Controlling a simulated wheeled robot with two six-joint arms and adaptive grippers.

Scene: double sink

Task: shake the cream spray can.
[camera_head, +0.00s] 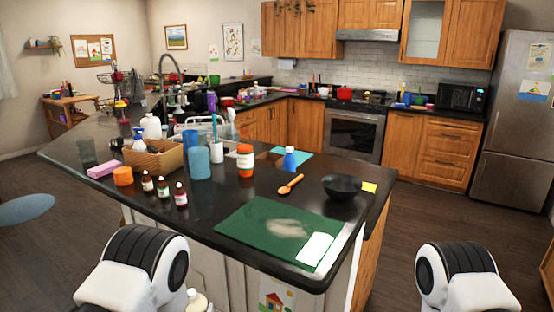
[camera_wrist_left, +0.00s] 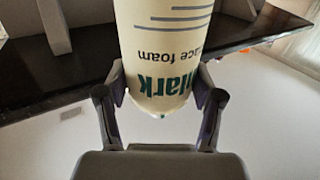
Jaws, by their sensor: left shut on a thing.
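The cream spray can (camera_wrist_left: 163,50) fills the upper middle of the left wrist view, with green and grey lettering upside down in that picture. My left gripper (camera_wrist_left: 161,88) is shut on it, one finger on each side. In the head view, a cream-coloured part of the can (camera_head: 196,300) shows at the bottom edge, beside my left arm and in front of the counter. The rest of the can is out of frame there. Of my right arm, only a white and black link shows at the bottom right; its gripper is out of view.
The dark counter (camera_head: 150,210) lies just beyond the can. The floor to the right is clear.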

